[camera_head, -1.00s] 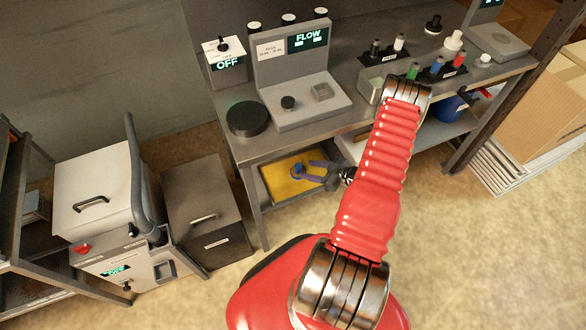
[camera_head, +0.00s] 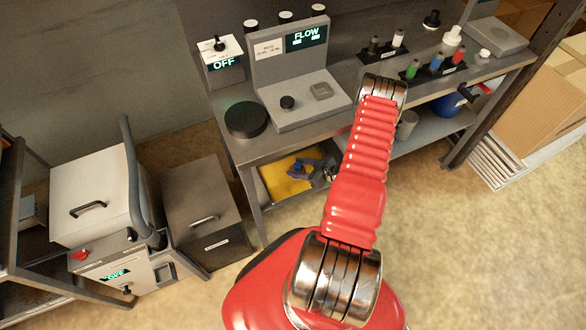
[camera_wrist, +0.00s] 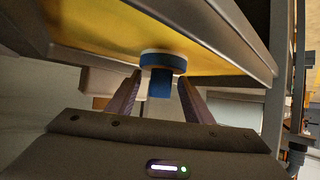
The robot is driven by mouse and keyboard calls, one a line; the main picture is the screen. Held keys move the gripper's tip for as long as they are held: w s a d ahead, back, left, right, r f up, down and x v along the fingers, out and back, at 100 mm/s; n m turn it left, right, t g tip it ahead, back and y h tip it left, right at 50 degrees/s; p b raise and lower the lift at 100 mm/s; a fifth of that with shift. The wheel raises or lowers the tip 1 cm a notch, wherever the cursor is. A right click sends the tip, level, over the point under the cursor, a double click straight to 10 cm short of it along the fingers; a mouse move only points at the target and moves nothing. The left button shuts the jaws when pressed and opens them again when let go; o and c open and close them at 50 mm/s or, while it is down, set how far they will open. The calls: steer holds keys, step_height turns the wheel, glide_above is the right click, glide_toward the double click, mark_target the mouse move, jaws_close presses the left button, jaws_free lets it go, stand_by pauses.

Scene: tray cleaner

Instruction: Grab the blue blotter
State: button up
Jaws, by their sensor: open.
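The blue blotter (camera_wrist: 161,84) has a round head with a pale rim and a narrower blue stem. In the wrist view it is against the yellow surface, with its stem between my two fingers. My gripper (camera_wrist: 160,92) is open, with a finger on each side and a visible gap around the stem. In the head view my gripper (camera_head: 308,168) is low under the bench top at the yellow tray (camera_head: 284,187). There, the blotter is small and mostly hidden by my gripper.
The bench top (camera_head: 330,118) lies above my gripper, and the metal edge beside the yellow surface (camera_wrist: 235,52) is close. A bench leg (camera_head: 256,216) stands left of the tray. The floor in front is clear.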

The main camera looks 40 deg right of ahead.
mark_target(298, 165)
steer(key=shift+w+a, duration=0.1)
stand_by(0.4)
steer(key=shift+c, duration=0.3)
steer(key=shift+f, duration=0.15)
jaws_close()
steer(key=shift+r, duration=5.15)
